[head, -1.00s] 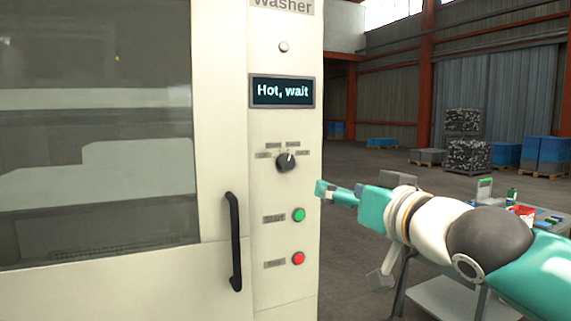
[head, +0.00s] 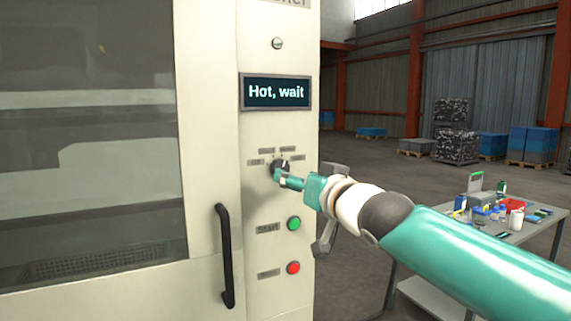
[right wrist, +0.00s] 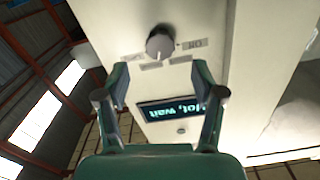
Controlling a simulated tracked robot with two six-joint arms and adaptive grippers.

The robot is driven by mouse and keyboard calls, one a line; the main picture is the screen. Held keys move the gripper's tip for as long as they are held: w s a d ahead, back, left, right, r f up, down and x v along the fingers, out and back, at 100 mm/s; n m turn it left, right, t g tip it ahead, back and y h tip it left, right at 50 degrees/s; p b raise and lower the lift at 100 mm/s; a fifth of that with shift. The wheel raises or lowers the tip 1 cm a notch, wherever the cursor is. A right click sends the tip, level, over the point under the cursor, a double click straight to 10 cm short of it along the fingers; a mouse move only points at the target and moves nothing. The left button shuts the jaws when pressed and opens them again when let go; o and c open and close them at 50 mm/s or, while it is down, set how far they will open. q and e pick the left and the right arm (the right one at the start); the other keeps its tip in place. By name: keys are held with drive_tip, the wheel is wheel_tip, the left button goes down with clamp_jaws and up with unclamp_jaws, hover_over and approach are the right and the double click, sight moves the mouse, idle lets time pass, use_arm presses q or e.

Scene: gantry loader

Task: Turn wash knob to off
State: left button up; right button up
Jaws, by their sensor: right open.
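The dark round wash knob (head: 281,165) is on the washer's control panel, below a display (head: 276,92) reading "Hot, wait". Small labels fan out around it. My right gripper (head: 279,178) is in front of the knob in the head view and partly covers its lower part. In the right wrist view the knob (right wrist: 160,43) is ahead of the open fingers (right wrist: 158,85), roughly centred between them, with a gap left; its pointer mark faces down in that picture. My left gripper is not in view.
A green button (head: 294,223) and a red button (head: 293,268) sit below the knob. A black door handle (head: 225,256) is to the left, beside the washer's window (head: 85,140). A table (head: 500,232) with small items stands at the right. Pallets are far back.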

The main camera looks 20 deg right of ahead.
sight(279, 163)
drive_tip(key=w, duration=0.2)
drive_tip(key=w+p, duration=0.1)
drive_tip(key=w, duration=0.1)
drive_tip(key=w+a+p, duration=0.1)
drive_tip(key=w, duration=0.1)
drive_tip(key=shift+c, duration=0.2)
drive_tip(key=c, duration=1.1)
